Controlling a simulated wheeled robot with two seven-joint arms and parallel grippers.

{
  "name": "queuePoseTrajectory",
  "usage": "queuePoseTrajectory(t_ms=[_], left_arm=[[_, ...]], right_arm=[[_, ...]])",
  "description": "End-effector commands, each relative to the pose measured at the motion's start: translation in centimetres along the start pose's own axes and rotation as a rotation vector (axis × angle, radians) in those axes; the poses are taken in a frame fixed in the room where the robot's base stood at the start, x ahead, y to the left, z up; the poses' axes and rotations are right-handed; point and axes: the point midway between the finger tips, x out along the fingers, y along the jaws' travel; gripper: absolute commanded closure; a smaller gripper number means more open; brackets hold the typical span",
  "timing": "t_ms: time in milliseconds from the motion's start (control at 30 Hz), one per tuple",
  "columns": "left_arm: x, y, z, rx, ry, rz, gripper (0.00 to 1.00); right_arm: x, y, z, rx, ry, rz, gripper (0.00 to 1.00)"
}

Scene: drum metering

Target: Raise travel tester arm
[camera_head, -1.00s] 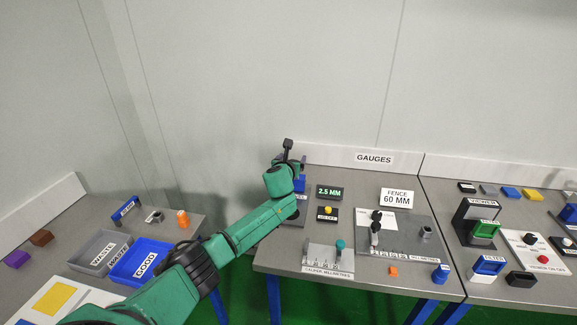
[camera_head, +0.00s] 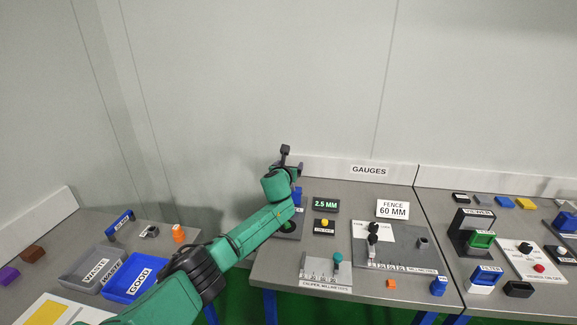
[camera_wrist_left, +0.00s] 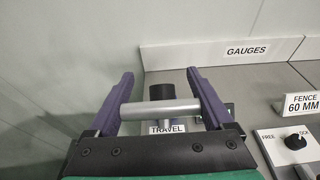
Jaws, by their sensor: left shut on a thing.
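My left gripper (camera_head: 293,164) is at the travel tester, at the left end of the gauges table; my arm hides most of the tester. A blue part (camera_head: 297,195) of the tester and its grey base (camera_head: 290,235) show beside my arm. In the left wrist view, the two purple fingers (camera_wrist_left: 160,100) are shut on a silver bar (camera_wrist_left: 160,109), the tester's arm, which lies level across between them. My right gripper is not in view.
A display (camera_head: 326,204) reads 2.5 MM, with a yellow button (camera_head: 325,223) below it. The caliper plate (camera_head: 327,270) and the fence gauge plate (camera_head: 400,262) lie to the right. Grey and blue bins (camera_head: 137,283) stand on the left table.

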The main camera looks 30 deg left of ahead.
Motion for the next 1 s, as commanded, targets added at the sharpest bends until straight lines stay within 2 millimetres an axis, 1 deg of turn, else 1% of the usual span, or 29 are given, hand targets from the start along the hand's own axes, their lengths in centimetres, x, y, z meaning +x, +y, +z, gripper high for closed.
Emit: queuePoseTrajectory(t_ms=[33,500,533,567,867,1000], left_arm=[[0.1,-0.1,-0.7,0.002,0.011,-0.001,1.0],[0.1,-0.1,-0.9,0.002,0.014,0.0,1.0],[0.1,-0.1,-0.9,0.001,0.014,0.0,0.11],[0.1,-0.1,-0.9,0.002,0.014,0.0,0.0],[-0.1,0.0,-0.4,0.001,0.007,0.001,0.0],[-1.0,0.0,-0.3,0.001,0.006,0.001,0.0]], right_arm=[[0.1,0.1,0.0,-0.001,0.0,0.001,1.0],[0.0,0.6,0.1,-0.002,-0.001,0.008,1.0],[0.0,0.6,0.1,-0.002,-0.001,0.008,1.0],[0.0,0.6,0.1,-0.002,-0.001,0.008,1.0],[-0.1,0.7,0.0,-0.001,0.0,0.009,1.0],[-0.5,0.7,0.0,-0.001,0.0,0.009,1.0]])
